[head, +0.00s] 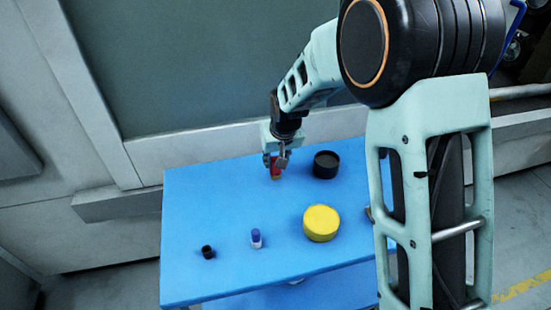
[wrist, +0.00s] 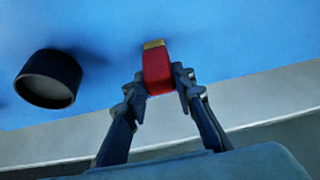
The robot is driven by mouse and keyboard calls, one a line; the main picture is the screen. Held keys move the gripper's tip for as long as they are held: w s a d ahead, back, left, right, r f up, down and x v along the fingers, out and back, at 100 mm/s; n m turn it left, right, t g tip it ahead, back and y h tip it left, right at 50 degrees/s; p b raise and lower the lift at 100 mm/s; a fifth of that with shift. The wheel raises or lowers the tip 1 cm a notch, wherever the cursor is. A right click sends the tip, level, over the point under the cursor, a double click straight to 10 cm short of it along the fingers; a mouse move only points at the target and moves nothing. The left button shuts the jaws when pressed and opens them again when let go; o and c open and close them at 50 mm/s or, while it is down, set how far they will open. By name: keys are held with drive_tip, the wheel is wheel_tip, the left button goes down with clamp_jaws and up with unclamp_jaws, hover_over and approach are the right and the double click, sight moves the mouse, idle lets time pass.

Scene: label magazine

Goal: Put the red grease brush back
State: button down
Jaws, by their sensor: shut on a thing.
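The red grease brush (wrist: 158,72) is a small red block with a yellowish end. It is between the two fingers of my gripper (wrist: 160,85) in the wrist view, and both fingers touch its sides. In the head view, my gripper (head: 276,160) points down over the far part of the blue table, with the red brush (head: 275,173) at its fingertips, partly hidden. I cannot tell whether the brush touches the table. A black open cup (head: 326,165) stands just to the right of it; the cup also shows at left in the wrist view (wrist: 48,79).
On the blue table (head: 200,215) stand a yellow round tin (head: 321,222) at right, a blue-and-white small bottle (head: 256,238) near the front, and a small black cylinder (head: 207,252) at front left. The left and middle of the table are clear. A wall lies behind the far edge.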

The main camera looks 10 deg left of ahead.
drive_tip(key=c, duration=2.1)
unclamp_jaws()
drive_tip(key=shift+f, duration=0.1)
drive_tip(key=o, duration=0.5)
drive_tip(key=shift+r, duration=0.5)
drive_tip(key=v, duration=1.1)
drive_tip(key=shift+s+r, duration=0.15)
drive_tip(key=shift+s, duration=0.05)
drive_tip(key=shift+d, duration=0.1)
